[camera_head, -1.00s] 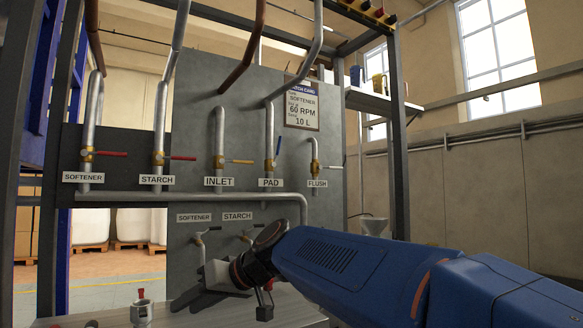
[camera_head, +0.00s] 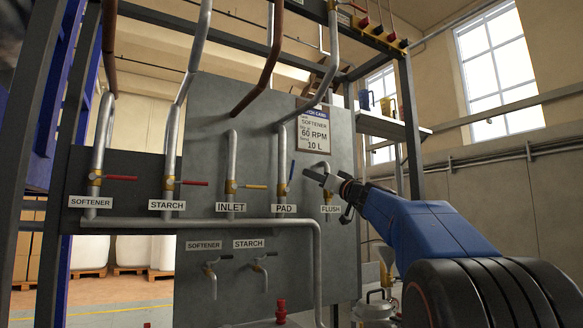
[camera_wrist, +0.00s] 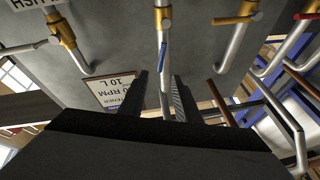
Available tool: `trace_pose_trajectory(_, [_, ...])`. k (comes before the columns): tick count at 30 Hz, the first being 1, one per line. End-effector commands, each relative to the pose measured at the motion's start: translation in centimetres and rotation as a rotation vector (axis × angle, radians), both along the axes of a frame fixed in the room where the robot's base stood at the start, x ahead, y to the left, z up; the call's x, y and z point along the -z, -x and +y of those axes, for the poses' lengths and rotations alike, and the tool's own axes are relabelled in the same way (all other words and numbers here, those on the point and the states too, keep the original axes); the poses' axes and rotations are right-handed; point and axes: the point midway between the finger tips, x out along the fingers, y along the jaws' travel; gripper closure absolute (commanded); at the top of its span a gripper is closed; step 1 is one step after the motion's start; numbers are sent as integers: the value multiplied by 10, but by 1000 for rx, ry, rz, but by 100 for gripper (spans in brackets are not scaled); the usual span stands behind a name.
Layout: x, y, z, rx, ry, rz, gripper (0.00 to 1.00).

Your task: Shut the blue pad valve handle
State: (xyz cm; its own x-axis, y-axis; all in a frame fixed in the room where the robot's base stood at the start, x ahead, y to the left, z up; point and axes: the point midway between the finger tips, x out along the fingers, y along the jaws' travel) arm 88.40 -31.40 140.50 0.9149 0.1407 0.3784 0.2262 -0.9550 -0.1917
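The pad valve (camera_head: 282,188) is a brass body on a grey pipe above the PAD label (camera_head: 284,209). Its blue handle (camera_head: 292,170) points up, nearly along the pipe. My gripper (camera_head: 318,178) is just right of the handle, in front of the flush valve. In the wrist view, which is upside down, the blue handle (camera_wrist: 163,55) hangs from the brass body (camera_wrist: 160,18), and its free end lies in line with the gap between my open fingers (camera_wrist: 160,77). Nothing is held; whether a finger touches the handle cannot be told.
The flush valve (camera_head: 327,196) is partly hidden behind my gripper. The inlet valve with a yellow handle (camera_head: 257,187) is left of the pad valve. A batch card (camera_head: 313,130) hangs above. A horizontal pipe (camera_head: 190,222) runs below the labels.

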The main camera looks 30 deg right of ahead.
Motion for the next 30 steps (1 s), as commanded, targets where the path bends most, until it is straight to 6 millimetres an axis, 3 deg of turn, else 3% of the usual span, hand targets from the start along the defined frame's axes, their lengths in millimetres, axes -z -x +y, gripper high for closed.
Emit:
trace_pose_trajectory(21, [-43,-109,19,-4,0,3,70])
trace_pose_trajectory(30, [-57,-142,24,-4,0,2,70])
